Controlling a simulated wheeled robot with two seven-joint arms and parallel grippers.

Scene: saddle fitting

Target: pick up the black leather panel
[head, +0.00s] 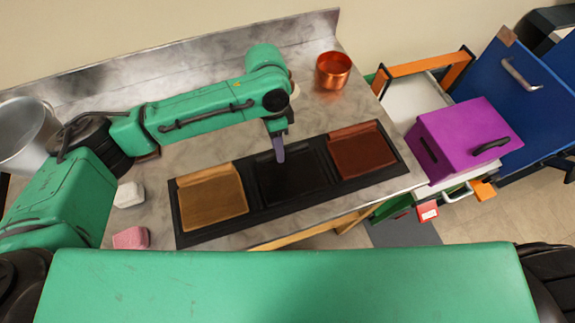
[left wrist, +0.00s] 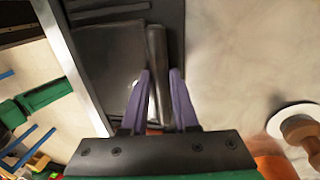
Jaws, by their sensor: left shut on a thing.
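The black leather panel (head: 291,176) lies in the middle section of a dark tray (head: 218,236), between a tan panel (head: 211,195) and a red-brown panel (head: 362,150). My left gripper (head: 280,158) reaches down to the far edge of the black panel. In the left wrist view the panel (left wrist: 108,62) looks dark grey with a raised roll along one edge. The purple fingers (left wrist: 160,78) stand on either side of that roll and are shut on it. The panel appears still flat in its section. My right gripper is not in view.
A copper pot (head: 333,70) stands at the back right of the marble counter. A magenta box (head: 463,138) is beyond the counter's right end, near open drawers. A white block (head: 129,194) and a pink block (head: 131,238) lie left of the tray. A metal bucket (head: 28,135) is far left.

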